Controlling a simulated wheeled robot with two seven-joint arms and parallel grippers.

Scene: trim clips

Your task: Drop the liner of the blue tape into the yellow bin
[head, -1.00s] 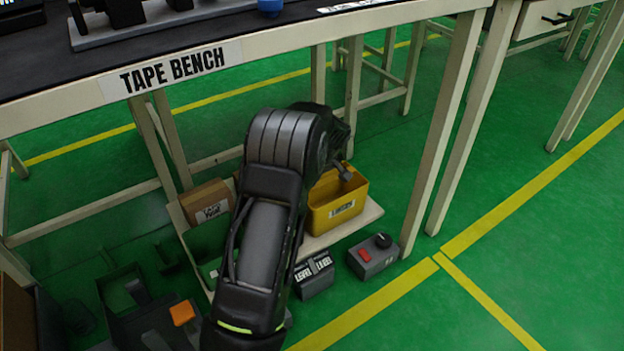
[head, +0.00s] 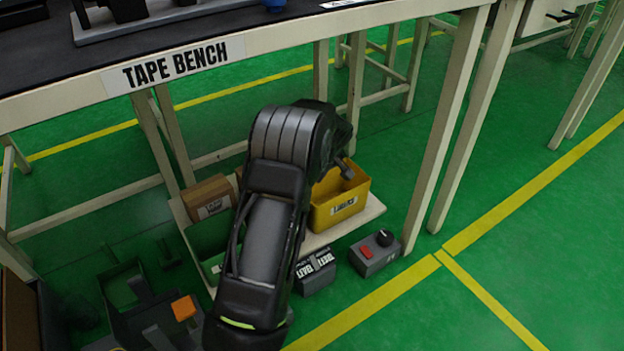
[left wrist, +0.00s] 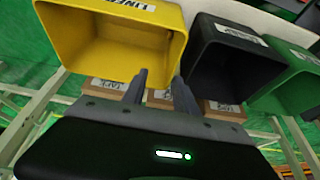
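The yellow bin (head: 341,210) stands on a pale board under the bench, with a white label on its front. In the left wrist view the yellow bin (left wrist: 110,60) fills the upper left, and the part of its inside that shows looks bare. My left gripper (head: 346,169) is at the bin, mostly hidden behind my own arm in the head view. In the left wrist view my left gripper (left wrist: 160,88) has its two fingers apart with nothing seen between them. I see no liner. A small blue object (head: 274,4), perhaps the blue tape, is cut off at the top edge.
A green bin (head: 207,240) and a cardboard box (head: 208,197) stand left of my arm. A black bin (left wrist: 232,70) sits beside the yellow one. A grey box with a red switch (head: 375,253) is right of the board. Bench legs (head: 450,120) rise close to the right.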

